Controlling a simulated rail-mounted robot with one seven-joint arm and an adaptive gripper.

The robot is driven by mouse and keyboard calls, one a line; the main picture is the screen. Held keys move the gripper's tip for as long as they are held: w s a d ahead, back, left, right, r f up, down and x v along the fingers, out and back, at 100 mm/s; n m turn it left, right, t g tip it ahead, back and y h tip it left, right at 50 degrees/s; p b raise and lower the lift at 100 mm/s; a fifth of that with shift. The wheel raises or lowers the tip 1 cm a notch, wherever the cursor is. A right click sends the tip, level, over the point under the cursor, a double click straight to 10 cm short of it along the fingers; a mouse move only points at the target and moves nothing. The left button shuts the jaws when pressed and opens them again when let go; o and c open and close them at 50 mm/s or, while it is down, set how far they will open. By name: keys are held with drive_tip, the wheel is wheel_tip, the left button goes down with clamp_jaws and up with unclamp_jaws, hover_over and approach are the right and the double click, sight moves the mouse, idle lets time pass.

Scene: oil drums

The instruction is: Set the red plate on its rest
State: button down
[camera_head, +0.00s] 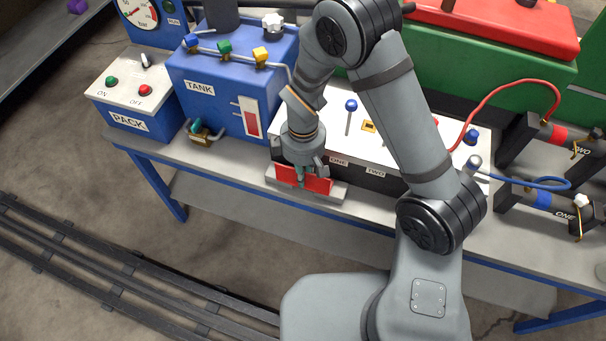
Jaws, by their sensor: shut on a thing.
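The red plate (317,184) stands upright at the front of the bench, low over or on a grey rest (329,195). My gripper (301,180) points down and is shut on the red plate. The fingers cover the middle of the plate. I cannot tell whether the plate's lower edge touches the rest.
The white-topped panel (392,140) with levers is right behind the plate. The blue TANK box (205,110) and the PACK box (130,118) stand to the left. Hoses and black cylinders (556,198) are at the right. The bench front edge (215,182) is close.

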drive_tip(key=c, duration=1.9)
unclamp_jaws()
drive_tip(key=shift+o, duration=0.5)
wheel_tip(320, 180, up, 12)
